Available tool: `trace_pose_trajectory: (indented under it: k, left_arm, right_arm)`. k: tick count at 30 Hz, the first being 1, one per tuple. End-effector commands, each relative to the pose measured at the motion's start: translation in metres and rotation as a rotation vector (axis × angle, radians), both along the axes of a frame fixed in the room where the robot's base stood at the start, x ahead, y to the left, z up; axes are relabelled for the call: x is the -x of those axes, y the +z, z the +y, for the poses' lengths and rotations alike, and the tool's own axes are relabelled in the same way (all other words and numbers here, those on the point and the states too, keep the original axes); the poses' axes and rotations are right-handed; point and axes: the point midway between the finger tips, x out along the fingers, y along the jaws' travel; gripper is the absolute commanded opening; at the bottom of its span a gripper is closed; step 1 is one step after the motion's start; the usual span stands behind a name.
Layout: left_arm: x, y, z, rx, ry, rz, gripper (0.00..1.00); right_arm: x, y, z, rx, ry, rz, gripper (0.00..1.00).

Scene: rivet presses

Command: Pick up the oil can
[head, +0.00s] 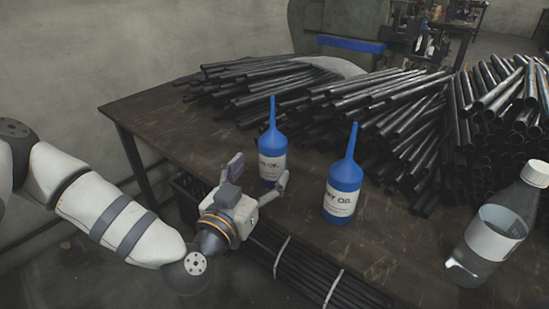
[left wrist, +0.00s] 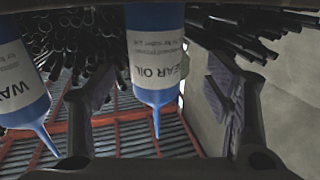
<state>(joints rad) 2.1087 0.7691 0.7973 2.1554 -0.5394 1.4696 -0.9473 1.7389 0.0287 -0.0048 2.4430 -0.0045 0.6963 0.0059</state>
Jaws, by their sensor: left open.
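Two blue oil cans with long thin spouts and white labels stand upright on the dark table. The nearer-to-gripper can (head: 271,145) is left of the other can (head: 345,177). In the left wrist view, which is upside down, the can labelled "GEAR OIL" (left wrist: 155,70) appears between my fingers, and the can labelled "WAY" (left wrist: 20,85) is at the left edge. My left gripper (head: 259,170) is open and empty, its fingers pointing at the left can from the table's front edge. I cannot tell whether they touch it. My right gripper is not in view.
Piles of dark metal tubes (head: 390,100) cover the back and right of the table (head: 150,108). A clear bottle with a white cap (head: 497,230) stands at the front right. More rods lie on a shelf below. The table's left end is bare.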

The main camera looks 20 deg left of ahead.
Motion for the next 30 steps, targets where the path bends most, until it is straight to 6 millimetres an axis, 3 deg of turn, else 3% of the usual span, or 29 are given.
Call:
trace_pose_trajectory:
  k: [9, 16, 24, 30]
  left_arm:
    - [-0.050, 0.004, -0.009, 0.001, 0.001, 0.001, 0.72]
    - [-0.052, 0.005, -0.010, 0.001, 0.000, 0.001, 0.72]
    - [-0.052, 0.005, -0.010, 0.001, 0.000, 0.001, 0.11]
    - [-0.052, 0.006, -0.010, 0.001, 0.000, 0.000, 0.11]
  right_arm:
    - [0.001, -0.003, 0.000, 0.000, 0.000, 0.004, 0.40]
    - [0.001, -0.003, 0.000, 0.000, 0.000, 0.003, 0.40]
    - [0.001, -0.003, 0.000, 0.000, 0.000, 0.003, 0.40]
    - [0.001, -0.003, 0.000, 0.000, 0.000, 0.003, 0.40]
